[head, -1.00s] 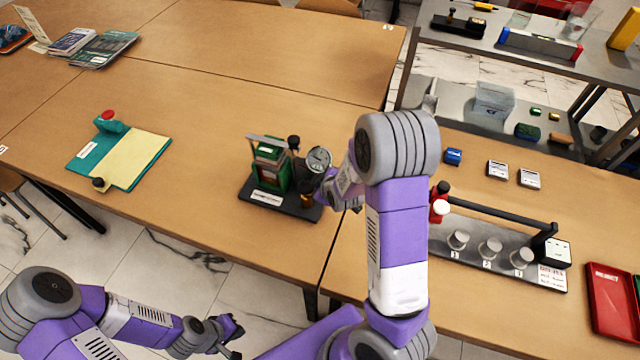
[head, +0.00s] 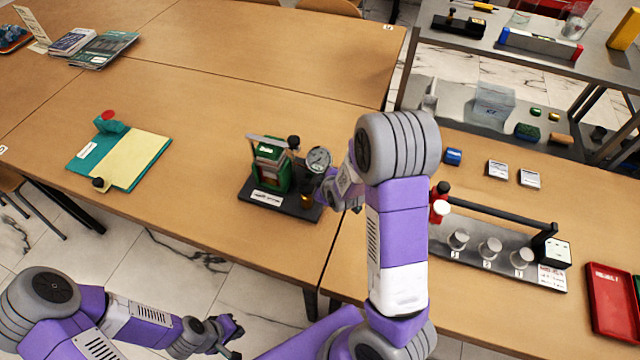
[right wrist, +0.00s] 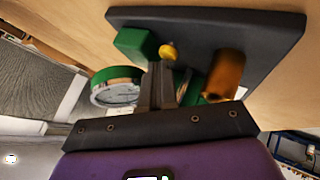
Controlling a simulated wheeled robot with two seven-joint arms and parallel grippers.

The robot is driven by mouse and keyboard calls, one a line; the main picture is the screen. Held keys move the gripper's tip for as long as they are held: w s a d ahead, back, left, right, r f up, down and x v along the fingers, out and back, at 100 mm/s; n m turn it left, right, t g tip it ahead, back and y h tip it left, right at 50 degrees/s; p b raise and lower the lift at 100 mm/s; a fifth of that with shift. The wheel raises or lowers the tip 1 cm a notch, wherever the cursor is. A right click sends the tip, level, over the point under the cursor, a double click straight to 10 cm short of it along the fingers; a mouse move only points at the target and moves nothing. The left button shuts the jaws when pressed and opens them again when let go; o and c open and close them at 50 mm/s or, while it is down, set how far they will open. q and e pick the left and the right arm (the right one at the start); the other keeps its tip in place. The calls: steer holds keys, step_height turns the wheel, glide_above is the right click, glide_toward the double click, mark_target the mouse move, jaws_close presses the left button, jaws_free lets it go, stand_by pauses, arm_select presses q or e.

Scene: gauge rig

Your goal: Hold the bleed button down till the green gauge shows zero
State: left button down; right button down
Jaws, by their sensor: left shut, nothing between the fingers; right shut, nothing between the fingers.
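The gauge rig is a green unit (head: 271,165) on a dark base plate (head: 262,199). Its round gauge (head: 319,159) has a green rim in the right wrist view (right wrist: 116,88); the needle is too small to read. My right gripper (right wrist: 162,66) is shut and empty, its tips close to a small yellow knob (right wrist: 168,50). I cannot tell whether they touch or press it, or whether it is the bleed button. A brass cylinder (right wrist: 225,76) stands beside the fingers. In the head view my right arm partly hides this side of the rig. My left gripper (head: 236,340) is shut, empty and away from the rig.
A teal board with a yellow sheet (head: 130,160) lies left of the rig. Right of my right arm stands a grey rack with metal knobs (head: 490,249) and a black bar, with a red tray (head: 611,300) beyond. The table between board and rig is clear.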

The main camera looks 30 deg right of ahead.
steer(key=shift+r, duration=0.1)
stand_by(0.7)
steer(key=shift+r+p, duration=0.75)
steer(key=shift+r, duration=0.05)
step_height(320, 180, up, 5)
steer(key=p, duration=0.4)
stand_by(0.4)
